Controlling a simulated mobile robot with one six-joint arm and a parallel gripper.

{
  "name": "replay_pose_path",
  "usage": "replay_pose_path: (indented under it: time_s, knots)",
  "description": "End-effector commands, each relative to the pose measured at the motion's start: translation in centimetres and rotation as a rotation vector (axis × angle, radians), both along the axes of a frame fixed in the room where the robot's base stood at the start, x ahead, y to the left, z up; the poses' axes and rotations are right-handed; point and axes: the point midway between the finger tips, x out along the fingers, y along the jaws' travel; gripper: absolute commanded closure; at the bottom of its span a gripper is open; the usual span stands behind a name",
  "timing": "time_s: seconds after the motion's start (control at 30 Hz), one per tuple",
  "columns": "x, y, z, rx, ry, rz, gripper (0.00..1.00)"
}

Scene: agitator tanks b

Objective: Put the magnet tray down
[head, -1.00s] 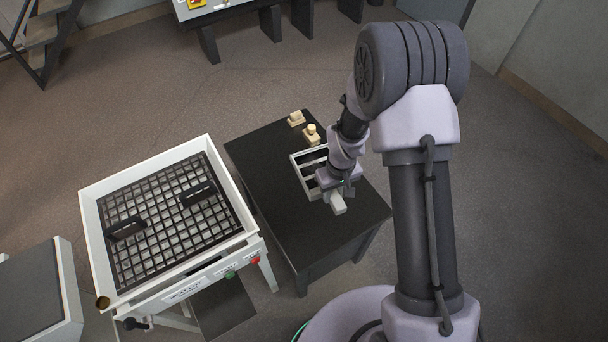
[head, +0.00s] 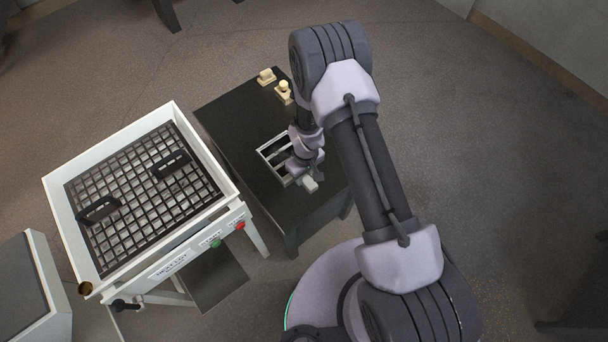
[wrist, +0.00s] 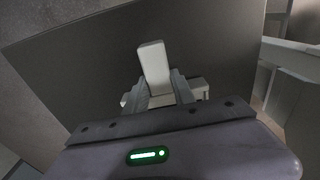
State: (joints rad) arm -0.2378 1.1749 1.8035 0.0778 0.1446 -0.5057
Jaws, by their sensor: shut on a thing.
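The magnet tray (head: 264,154) is a light open frame with bars across it, over the right part of the black table (head: 226,118). I cannot tell whether it rests on the tabletop or hangs just above it. My gripper (wrist: 158,92) is shut on the tray's pale block-like handle (wrist: 153,66), with one finger on each side. In the head view the handle (head: 309,185) sticks out past my gripper. My wrist hides part of the tray's right side. In the wrist view only a pale strip of the tray shows behind the fingers.
Two small cream pieces, a block (head: 266,76) and a knobbed one (head: 284,93), stand at the table's far edge. A white-framed unit (head: 195,250) with a dark grate (head: 140,190) and two black handles stands to the left. The table's left part is bare.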

Motion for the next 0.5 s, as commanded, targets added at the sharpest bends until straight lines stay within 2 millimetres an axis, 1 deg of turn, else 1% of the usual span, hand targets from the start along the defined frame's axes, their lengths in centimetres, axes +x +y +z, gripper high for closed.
replay_pose_path:
  time_s: [0.07,0.1,0.2,0.5]
  knots:
    - [0.02,0.00,-0.35,0.000,0.000,0.000,1.00]
    - [-0.01,-0.01,-0.33,0.000,0.000,0.000,0.66]
    - [-0.02,-0.01,-0.24,0.000,0.000,0.000,0.48]
    - [-0.02,-0.01,-0.04,-0.001,0.001,0.000,0.48]
